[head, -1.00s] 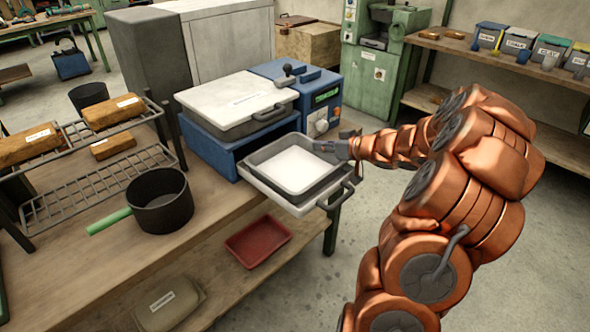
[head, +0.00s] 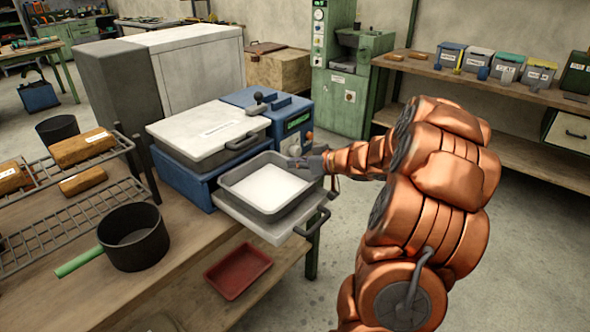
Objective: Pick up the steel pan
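The steel pan (head: 240,200) is a grey rectangular pan with a white sheet-like fill. It is over the pale pulled-out tray (head: 250,229) of the blue press (head: 185,175). I cannot tell whether a small gap lies between pan and tray. My gripper (head: 300,165) is at the pan's right rim, its fingertips reaching over the edge. The fingers look closed together on the rim; the far finger is partly hidden.
A dark pot (head: 134,240) with a green handle stands on the bench left of the press. A wire rack (head: 65,222) with labelled brown blocks is further left. A red tray (head: 238,271) lies on the lower shelf. Open floor is at the right.

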